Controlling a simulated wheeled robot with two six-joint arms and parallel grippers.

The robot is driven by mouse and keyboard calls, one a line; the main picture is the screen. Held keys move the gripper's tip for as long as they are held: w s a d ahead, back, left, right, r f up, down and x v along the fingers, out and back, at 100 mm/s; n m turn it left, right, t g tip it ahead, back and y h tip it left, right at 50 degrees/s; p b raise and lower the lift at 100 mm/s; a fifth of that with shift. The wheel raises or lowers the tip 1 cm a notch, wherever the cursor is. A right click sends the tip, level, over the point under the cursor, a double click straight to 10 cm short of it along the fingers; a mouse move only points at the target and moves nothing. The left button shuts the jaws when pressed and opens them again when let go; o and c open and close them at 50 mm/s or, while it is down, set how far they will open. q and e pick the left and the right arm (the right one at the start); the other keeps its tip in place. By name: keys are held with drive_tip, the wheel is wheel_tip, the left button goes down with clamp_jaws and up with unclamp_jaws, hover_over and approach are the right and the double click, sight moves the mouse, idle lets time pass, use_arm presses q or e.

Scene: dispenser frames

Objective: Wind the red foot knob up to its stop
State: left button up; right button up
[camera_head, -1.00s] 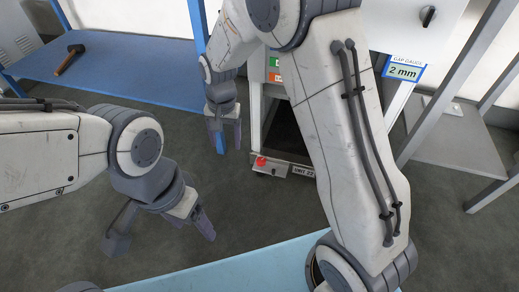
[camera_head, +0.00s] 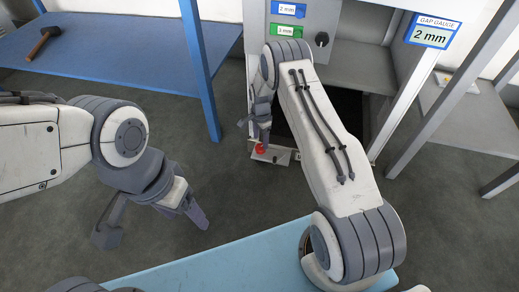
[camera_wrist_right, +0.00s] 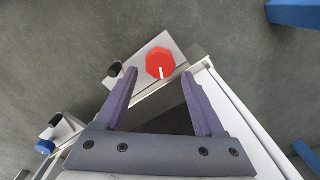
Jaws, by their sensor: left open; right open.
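The red foot knob (camera_head: 260,149) sits low at the front left corner of the dispenser frame. In the right wrist view it is a red faceted knob (camera_wrist_right: 160,63) with a white mark, on a light plate (camera_wrist_right: 150,52). My right gripper (camera_head: 259,130) is open and just above the knob in the head view. In the wrist view the fingers of my right gripper (camera_wrist_right: 157,80) are spread, with the knob beyond and between their tips, apparently not touched. My left gripper (camera_head: 155,230) is open and empty, at the left over the floor.
A gap gauge label (camera_head: 433,32) reading 2 mm is on the frame. A black knob (camera_head: 322,39) is on the panel. A blue knob (camera_wrist_right: 45,147) shows in the wrist view. A blue table (camera_head: 110,60) with a hammer (camera_head: 46,41) stands at left; a light blue surface (camera_head: 200,262) is in front.

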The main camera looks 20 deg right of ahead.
sight(260, 147)
wheel_tip(260, 147, down, 4)
drive_tip(key=shift+f+b, duration=0.2)
drive_tip(key=shift+b, duration=0.8)
use_arm(q)
wheel_tip(260, 147, down, 3)
drive_tip(key=shift+r, duration=0.1)
use_arm(e)
drive_tip(key=c, duration=1.1)
use_arm(q)
drive_tip(key=shift+d, duration=0.1)
drive_tip(key=shift+r, duration=0.2)
use_arm(e)
drive_tip(key=shift+r+n, duration=0.1)
drive_tip(key=shift+n, duration=0.2)
